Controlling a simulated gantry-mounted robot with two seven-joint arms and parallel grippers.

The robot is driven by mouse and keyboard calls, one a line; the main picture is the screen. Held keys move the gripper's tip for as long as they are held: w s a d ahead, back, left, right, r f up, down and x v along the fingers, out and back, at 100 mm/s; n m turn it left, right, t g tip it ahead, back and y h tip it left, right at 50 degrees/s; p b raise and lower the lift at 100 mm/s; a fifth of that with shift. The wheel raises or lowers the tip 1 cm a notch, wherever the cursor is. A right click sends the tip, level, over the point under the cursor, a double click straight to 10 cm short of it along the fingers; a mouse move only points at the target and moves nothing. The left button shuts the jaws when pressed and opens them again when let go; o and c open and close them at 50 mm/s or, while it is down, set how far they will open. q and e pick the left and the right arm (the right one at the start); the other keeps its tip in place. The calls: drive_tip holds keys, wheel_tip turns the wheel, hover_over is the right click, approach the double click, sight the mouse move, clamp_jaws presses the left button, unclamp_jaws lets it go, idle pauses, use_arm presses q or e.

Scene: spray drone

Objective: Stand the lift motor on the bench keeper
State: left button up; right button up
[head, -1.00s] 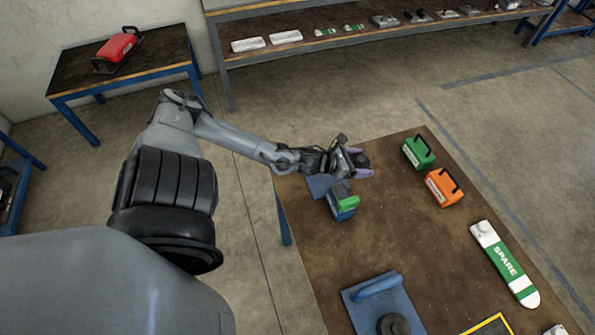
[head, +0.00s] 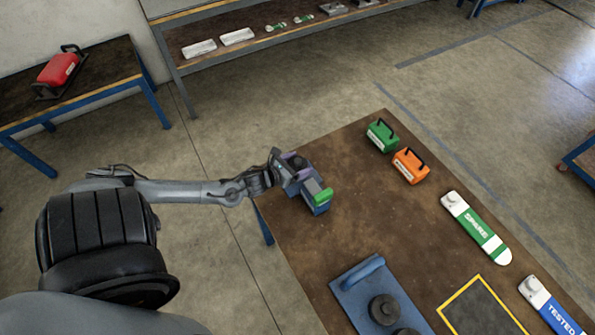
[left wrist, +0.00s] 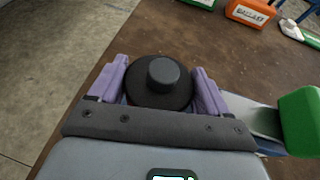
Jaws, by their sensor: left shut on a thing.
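My left gripper (head: 297,164) is at the far-left corner of the brown bench, beside a blue block with a green lever (head: 317,196). In the left wrist view its two purple fingers (left wrist: 160,72) are shut on the lift motor, a black round body with a raised hub (left wrist: 162,74). The motor's underside is hidden, so I cannot tell whether it touches anything below. The green lever (left wrist: 300,120) shows close on the right there. My right gripper is out of view.
Green (head: 381,135) and orange (head: 410,165) handled blocks stand at the bench's far edge. A SPARE arm (head: 478,230) and a TESTED arm (head: 550,306) lie on the right. A yellow-framed dark square (head: 480,308) is near the front. The bench middle is bare.

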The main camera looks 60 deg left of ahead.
sight(298, 170)
use_arm(q)
drive_tip(key=shift+f+b, duration=0.45)
drive_tip(key=shift+f, duration=1.3)
drive_tip(key=shift+f, duration=0.1)
drive_tip(key=o, duration=1.2)
drive_tip(key=shift+f, duration=0.15)
